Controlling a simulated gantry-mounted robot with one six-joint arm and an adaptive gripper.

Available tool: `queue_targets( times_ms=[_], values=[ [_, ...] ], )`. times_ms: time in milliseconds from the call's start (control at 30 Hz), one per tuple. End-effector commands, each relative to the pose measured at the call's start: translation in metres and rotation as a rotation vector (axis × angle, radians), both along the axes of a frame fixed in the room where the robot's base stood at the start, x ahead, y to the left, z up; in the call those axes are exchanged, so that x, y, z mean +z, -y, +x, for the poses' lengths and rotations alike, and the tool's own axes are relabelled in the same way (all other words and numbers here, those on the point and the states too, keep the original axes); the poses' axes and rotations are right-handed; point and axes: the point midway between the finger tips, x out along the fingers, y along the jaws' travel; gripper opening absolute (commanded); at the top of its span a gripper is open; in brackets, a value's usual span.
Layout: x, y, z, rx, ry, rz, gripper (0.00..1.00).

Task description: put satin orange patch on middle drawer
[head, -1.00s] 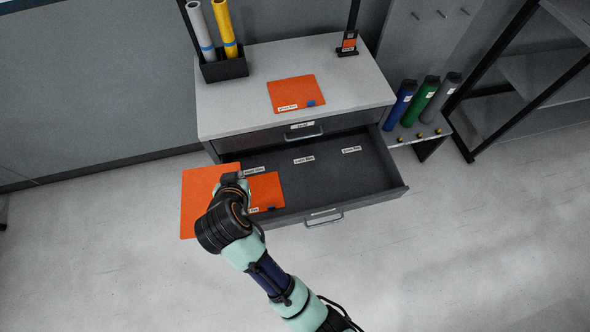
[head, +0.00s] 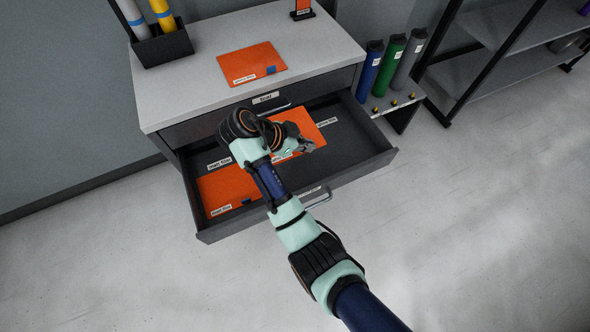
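One orange patch (head: 300,124) lies over the middle part of the open drawer (head: 350,165). My gripper (head: 306,147) is right at this patch and covers part of it. I cannot tell whether its fingers are shut on the patch, or whether the patch touches the drawer floor. A white label shows at the patch's near edge, too small to read surely. A second orange patch (head: 228,190) lies flat in the drawer's left part, with a blue tab at its near edge. A third orange patch (head: 250,62), also with a blue tab, lies on the cabinet top.
The grey cabinet top (head: 310,50) holds a black box (head: 162,48) with white and yellow rolls. Blue, green and grey rolls (head: 392,68) stand on a side shelf at right. Black-framed shelving (head: 500,45) stands farther right. The drawer's right part is clear.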

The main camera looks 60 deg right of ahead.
Motion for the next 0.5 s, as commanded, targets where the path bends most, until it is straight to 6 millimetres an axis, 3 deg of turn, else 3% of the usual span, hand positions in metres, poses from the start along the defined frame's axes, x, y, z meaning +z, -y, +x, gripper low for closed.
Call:
queue_targets(
  times_ms=[33,300,500],
  values=[
    [-0.024,-0.001,-0.001,0.001,-0.005,0.003,0.0],
    [-0.108,-0.001,0.0,0.002,-0.003,0.001,0.0],
    [-0.132,0.0,0.0,0.004,-0.001,0.0,0.0]
  ],
)
